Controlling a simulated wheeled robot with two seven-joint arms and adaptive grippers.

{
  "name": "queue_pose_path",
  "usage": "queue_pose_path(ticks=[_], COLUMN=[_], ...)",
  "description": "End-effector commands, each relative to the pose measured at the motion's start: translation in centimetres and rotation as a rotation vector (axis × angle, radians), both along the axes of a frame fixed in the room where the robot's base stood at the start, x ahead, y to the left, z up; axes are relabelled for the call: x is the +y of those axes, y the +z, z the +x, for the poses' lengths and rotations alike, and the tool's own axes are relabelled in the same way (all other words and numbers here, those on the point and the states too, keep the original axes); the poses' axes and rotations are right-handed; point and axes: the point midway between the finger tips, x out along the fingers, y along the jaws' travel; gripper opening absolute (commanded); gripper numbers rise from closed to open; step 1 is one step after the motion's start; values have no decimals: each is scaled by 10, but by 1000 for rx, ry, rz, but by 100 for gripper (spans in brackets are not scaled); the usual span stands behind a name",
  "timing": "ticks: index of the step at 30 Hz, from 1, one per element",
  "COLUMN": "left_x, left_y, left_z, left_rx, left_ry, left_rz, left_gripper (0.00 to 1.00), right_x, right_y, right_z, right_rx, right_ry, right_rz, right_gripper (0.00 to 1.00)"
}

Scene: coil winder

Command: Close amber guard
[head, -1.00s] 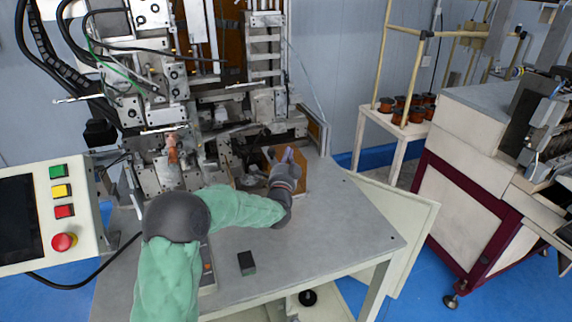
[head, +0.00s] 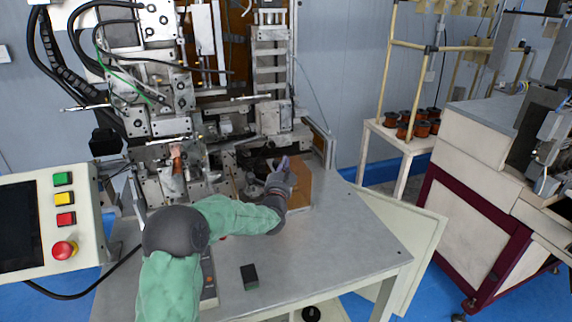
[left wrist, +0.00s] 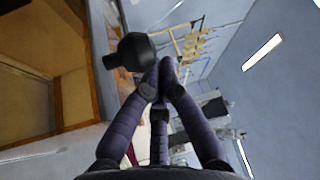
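The amber guard (head: 301,186) is a translucent amber panel standing at the right front of the winder, on the grey table. My left gripper (head: 284,163) is at its left side in the head view and covers part of it. A black knob (left wrist: 137,50) shows just left of my left fingertips (left wrist: 165,65). The fingers are drawn together, with nothing visible between them. Whether they touch the knob or panel I cannot tell. My right gripper is out of view.
The winder's metal blocks (head: 170,125) crowd the area left of the gripper. A control panel (head: 48,220) with coloured buttons is at the left. A small dark block (head: 249,277) lies on the table (head: 335,240), whose right front is clear. Copper coils (head: 420,128) stand on a rack behind.

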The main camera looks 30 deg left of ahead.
Motion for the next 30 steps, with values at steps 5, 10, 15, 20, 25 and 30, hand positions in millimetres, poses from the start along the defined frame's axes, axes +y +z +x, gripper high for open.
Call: queue_pose_path(ticks=[5,10,15,20,25,30], left_x=[3,21,46,69,85,90], left_y=[0,-2,-4,-4,-3,-2], left_z=[-2,-22,-51,-79,-98,-104], left_rx=[-1,-2,-2,-2,0,1], left_ry=[1,4,6,6,3,3], left_rz=[0,1,2,2,0,-1], left_gripper=[0,0,0,0,0,0], right_x=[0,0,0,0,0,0], right_y=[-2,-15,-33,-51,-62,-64], right_z=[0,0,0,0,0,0], right_rx=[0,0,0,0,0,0], right_ry=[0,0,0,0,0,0], right_rz=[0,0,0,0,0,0], right_gripper=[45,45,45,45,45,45])
